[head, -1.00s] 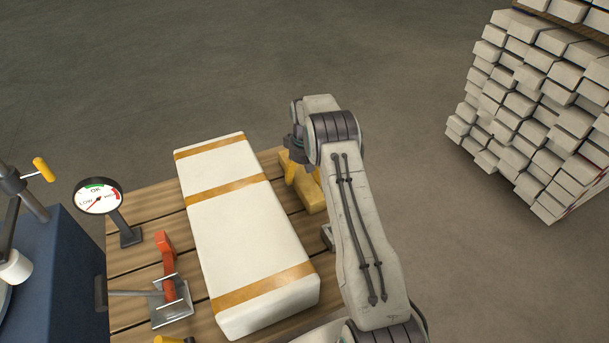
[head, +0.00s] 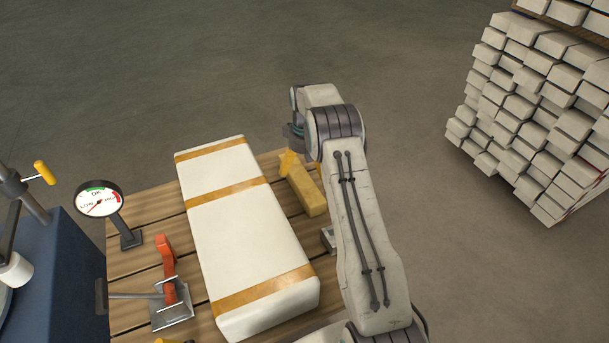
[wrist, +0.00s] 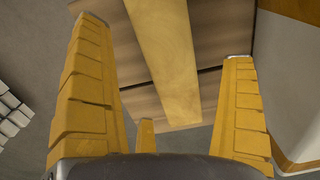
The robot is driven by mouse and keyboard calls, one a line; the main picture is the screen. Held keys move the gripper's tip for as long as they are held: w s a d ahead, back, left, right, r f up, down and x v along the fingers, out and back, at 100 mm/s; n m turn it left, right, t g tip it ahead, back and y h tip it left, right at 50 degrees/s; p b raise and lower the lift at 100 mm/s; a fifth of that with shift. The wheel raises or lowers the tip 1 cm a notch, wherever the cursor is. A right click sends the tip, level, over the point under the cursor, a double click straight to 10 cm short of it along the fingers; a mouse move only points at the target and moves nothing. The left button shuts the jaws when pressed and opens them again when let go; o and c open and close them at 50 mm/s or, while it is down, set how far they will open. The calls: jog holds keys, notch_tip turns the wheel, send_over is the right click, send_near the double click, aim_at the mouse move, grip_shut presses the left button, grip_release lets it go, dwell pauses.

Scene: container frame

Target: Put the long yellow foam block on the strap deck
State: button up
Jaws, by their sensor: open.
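The long yellow foam block (head: 307,192) lies on the wooden plank deck (head: 145,205), along the right side of the white package. In the wrist view the block (wrist: 165,45) runs between the two yellow fingers of my gripper (wrist: 164,38), with a clear gap on each side. My gripper is open and holds nothing. In the head view my gripper (head: 289,158) is at the block's far end, mostly hidden behind my arm; its height above the block is hard to tell.
A large white package (head: 240,230) with ochre straps fills the middle of the deck. To its left are an orange-handled clamp (head: 168,280), a dial gauge (head: 99,200) and a blue machine (head: 55,270). A stack of white blocks (head: 540,110) stands at right. Open floor lies behind.

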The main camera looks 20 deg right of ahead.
notch_tip(320, 180, up, 8)
jog(key=f, duration=0.1)
notch_tip(320, 180, up, 10)
jog(key=f, duration=0.1)
send_over(304, 176)
jog(key=s+a, duration=0.4)
jog(key=s, duration=0.1)
jog(key=s+a+r+t, duration=0.2)
jog(key=s+a+r, duration=0.35)
jog(key=s, duration=0.35)
jog(key=s+a, duration=0.2)
jog(key=s, duration=0.9)
jog(key=s+a+f+t, duration=0.1)
jog(key=s+a, duration=0.1)
jog(key=s, duration=0.9)
jog(key=shift+s, duration=0.3)
notch_tip(304, 176, up, 9)
jog(key=p, duration=0.9)
